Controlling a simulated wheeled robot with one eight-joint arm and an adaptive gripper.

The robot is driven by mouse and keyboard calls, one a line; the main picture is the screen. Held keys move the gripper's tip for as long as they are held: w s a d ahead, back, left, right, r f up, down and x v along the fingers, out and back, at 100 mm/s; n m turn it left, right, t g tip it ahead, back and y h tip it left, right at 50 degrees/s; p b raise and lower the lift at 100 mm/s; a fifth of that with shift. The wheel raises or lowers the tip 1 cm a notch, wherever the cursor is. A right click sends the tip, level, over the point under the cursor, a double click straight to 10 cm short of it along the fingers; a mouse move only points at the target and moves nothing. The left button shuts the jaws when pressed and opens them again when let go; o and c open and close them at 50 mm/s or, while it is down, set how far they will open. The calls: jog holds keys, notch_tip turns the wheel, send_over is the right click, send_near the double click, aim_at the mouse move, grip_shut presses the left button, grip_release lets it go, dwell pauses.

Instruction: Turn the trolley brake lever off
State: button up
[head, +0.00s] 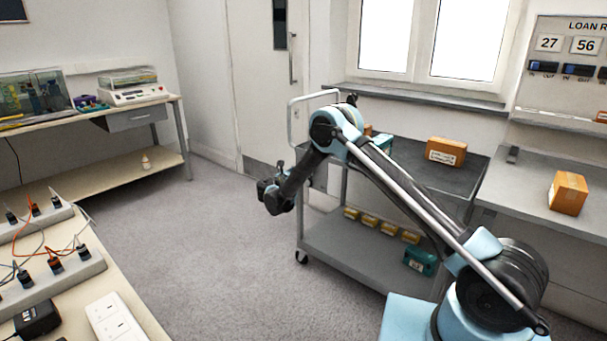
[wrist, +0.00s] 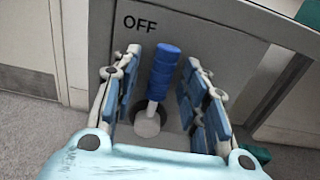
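The grey trolley (head: 345,245) stands right of centre in the head view, behind my arm. In the wrist view, its grey end panel (wrist: 222,48) bears the word OFF. The brake lever (wrist: 164,72) has a blue grip on a pale stem, rising from a round white hub (wrist: 147,124). It points up, leaning slightly right, with OFF to the upper left of its tip. My gripper (wrist: 164,58) is open, with one finger on each side of the lever and visible gaps. In the head view, my gripper (head: 272,192) is at the trolley's left end; the lever cannot be made out there.
The trolley carries an orange box (head: 446,151) on top and a teal box (head: 420,261) below. A grey bench (head: 520,200) stands right of it. A workbench (head: 160,108) stands at the far left, and a table with sockets (head: 85,290) at the near left. Grey floor between is clear.

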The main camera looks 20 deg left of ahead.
jog(key=v, duration=1.2)
jog(key=shift+d, duration=0.1)
